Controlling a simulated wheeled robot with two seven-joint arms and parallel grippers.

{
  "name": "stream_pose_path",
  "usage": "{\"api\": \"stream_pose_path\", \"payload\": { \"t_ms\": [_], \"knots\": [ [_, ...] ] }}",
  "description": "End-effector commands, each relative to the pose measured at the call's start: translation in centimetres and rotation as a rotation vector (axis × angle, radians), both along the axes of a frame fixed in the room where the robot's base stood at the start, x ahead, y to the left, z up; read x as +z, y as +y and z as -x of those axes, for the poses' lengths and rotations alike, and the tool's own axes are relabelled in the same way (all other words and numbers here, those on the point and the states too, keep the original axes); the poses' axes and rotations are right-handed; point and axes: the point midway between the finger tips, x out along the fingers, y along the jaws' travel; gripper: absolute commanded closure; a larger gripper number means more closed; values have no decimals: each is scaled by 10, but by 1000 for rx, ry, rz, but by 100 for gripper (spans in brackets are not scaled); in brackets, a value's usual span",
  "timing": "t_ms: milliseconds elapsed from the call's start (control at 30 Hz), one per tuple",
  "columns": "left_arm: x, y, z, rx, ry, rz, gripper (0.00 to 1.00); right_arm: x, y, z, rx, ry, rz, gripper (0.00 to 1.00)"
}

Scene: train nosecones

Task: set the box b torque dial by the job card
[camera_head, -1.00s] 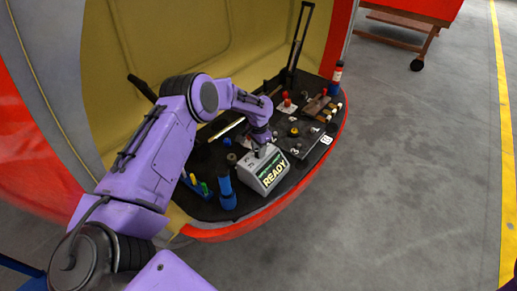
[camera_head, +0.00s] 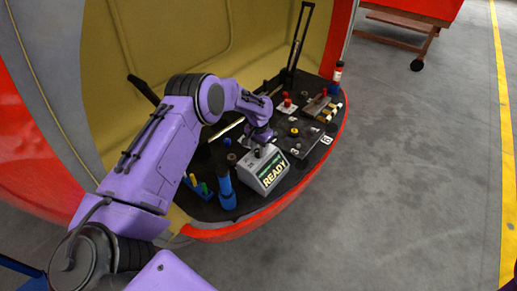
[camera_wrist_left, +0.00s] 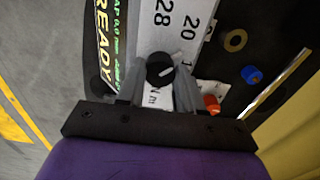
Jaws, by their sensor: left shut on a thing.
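The grey box (camera_head: 266,171) with a lit READY screen stands on the black bench near its front edge. In the left wrist view its screen (camera_wrist_left: 108,45) is at the left, and its white scale plate (camera_wrist_left: 180,25) shows 28 and 20, with another number partly hidden. The black round dial (camera_wrist_left: 160,70) has a white pointer line tilted up to the right. My left gripper (camera_wrist_left: 160,82) is shut on the dial, a finger on each side. In the head view the gripper (camera_head: 261,147) is over the box top and hides the dial. I cannot make out a job card.
A blue cylinder (camera_head: 227,190) and a rack of coloured pegs (camera_head: 199,187) stand left of the box. Plates marked with numbers (camera_head: 296,151), a red knob (camera_head: 287,103) and a red-capped bottle (camera_head: 337,75) are to the right and behind. Open floor (camera_head: 420,180) lies right.

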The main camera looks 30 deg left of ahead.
Motion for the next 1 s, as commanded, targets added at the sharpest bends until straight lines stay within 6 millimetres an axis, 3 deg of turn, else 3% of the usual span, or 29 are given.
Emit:
{"api": "stream_pose_path", "payload": {
  "t_ms": [33,100,467,800,1000],
  "knots": [
    [2,1,-2,1,-5,-1,61,0,0,0,0,0,0,57],
    [2,1,-2,0,-5,-1,39,0,0,0,0,0,0,57],
    [7,0,-1,-1,-4,-1,39,-2,0,0,0,0,0,57],
    [81,0,-2,-1,-7,0,39,-18,0,0,0,0,0,57],
    [104,0,-1,0,-4,-1,39,-20,0,0,0,0,0,57]
  ]
}}
